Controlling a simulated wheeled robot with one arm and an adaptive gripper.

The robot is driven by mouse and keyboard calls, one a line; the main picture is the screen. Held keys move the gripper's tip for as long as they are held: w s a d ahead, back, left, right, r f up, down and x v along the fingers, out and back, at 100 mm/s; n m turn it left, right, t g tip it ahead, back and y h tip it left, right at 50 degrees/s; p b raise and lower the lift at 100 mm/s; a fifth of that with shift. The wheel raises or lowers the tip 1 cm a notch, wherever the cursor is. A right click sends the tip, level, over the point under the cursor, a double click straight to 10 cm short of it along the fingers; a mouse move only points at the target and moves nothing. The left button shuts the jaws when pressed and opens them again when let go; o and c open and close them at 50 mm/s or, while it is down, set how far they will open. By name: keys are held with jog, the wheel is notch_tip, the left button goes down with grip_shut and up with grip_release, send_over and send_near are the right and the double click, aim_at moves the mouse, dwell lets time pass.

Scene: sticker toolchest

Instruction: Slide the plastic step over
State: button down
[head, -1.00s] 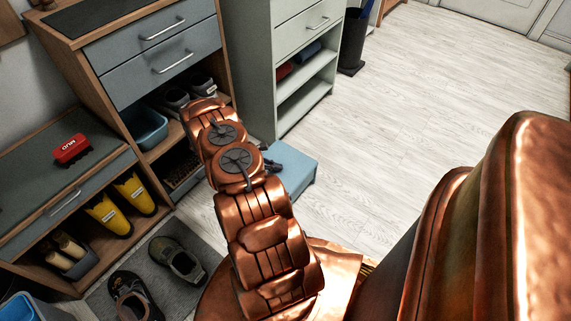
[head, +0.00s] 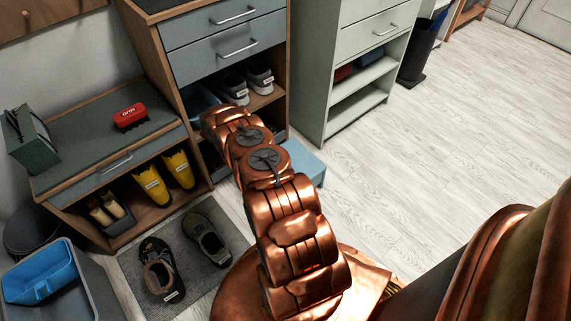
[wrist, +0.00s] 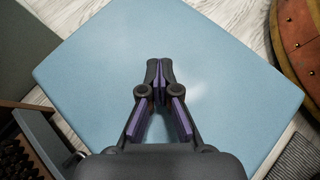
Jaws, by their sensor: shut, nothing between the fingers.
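The plastic step is a light blue, flat-topped block (head: 307,164) on the floor in front of the shelving, partly hidden behind my copper arm in the head view. In the wrist view its smooth top (wrist: 235,95) fills most of the picture. My gripper (wrist: 160,66) is shut and empty, with its fingertips together over the step's top. I cannot tell whether the tips touch it. The gripper is hidden by my arm in the head view.
A pale green cabinet (head: 309,100) stands behind the step. A wooden shoe shelf (head: 203,150) is at its left, and a grey mat (head: 231,250) with shoes lies at front left. Open wooden floor (head: 420,170) stretches to the right.

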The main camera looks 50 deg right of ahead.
jog(key=shift+w+a+f, duration=0.25)
jog(key=shift+a+f, duration=0.25)
jog(key=shift+f, duration=0.1)
jog(key=shift+r, duration=0.5)
jog(key=shift+s+d+r, duration=0.15)
jog(key=shift+d+r, duration=0.05)
jog(key=shift+r, duration=0.2)
jog(key=shift+d+r, duration=0.1)
jog(key=shift+r, duration=0.45)
notch_tip(320, 180, up, 8)
jog(key=shift+r+p, duration=0.2)
jog(key=shift+p, duration=0.1)
